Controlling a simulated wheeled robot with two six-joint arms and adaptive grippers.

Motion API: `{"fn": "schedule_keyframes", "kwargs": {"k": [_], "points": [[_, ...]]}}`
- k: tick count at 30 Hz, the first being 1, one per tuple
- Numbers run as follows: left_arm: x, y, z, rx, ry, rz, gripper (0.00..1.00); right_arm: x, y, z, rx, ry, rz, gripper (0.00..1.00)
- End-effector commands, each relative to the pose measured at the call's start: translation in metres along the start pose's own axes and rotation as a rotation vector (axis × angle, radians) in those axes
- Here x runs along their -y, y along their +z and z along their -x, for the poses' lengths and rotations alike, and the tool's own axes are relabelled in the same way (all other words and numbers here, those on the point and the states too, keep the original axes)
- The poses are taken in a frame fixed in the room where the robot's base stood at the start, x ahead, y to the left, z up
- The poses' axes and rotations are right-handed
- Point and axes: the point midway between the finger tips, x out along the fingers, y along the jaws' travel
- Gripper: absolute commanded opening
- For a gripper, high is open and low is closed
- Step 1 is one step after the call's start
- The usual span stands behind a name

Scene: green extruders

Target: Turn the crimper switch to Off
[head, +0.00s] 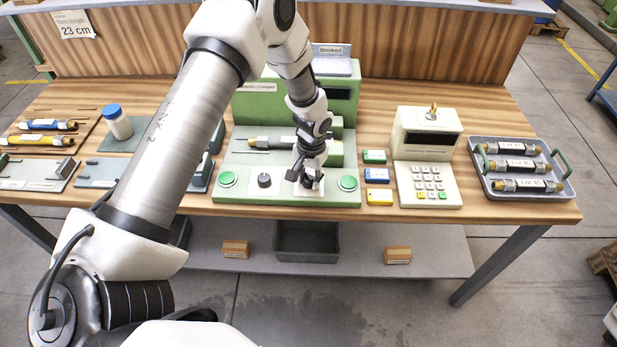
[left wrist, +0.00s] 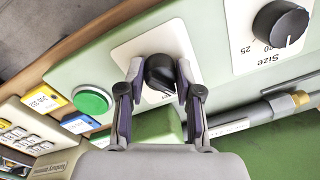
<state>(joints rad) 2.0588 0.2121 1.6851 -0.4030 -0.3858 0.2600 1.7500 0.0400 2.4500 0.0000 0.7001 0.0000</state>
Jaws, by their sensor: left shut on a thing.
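The green crimper (head: 288,199) sits at the front middle of the wooden bench. Its switch, a black knob on a white plate, shows in the left wrist view (left wrist: 160,73). My left gripper (head: 309,180) reaches down over it and mostly hides it in the head view. In the left wrist view the two fingers (left wrist: 160,84) are closed on either side of the knob. The switch labels are hidden or unreadable. A separate black size knob (head: 264,180) sits to the left, also in the wrist view (left wrist: 280,23). My right gripper is not in view.
Green buttons (head: 227,179) (head: 348,183) flank the knobs. A hose with fittings (head: 270,143) lies across the crimper. Coloured blocks (head: 377,175), a keypad device (head: 428,172) and a grey tray of hoses (head: 483,185) stand to the right. A blue-capped jar (head: 119,126) stands left.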

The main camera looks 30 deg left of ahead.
Motion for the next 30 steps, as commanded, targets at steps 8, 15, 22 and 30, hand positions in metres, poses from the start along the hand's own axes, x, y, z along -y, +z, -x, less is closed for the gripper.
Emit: {"fn": "schedule_keyframes", "kwargs": {"k": [8,15,22,30], "points": [[-0.0005,0.0027,-0.0027,0.009,0.0,0.036,0.0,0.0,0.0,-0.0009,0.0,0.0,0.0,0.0],[-0.0005,0.0028,-0.0028,0.009,0.0,0.036,0.0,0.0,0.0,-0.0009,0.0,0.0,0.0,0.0],[-0.0004,0.0018,-0.0019,0.007,0.0,0.036,0.59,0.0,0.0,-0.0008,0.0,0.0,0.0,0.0],[-0.0002,0.0004,0.004,0.003,0.0,0.035,0.59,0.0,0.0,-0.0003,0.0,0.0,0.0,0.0]]}}
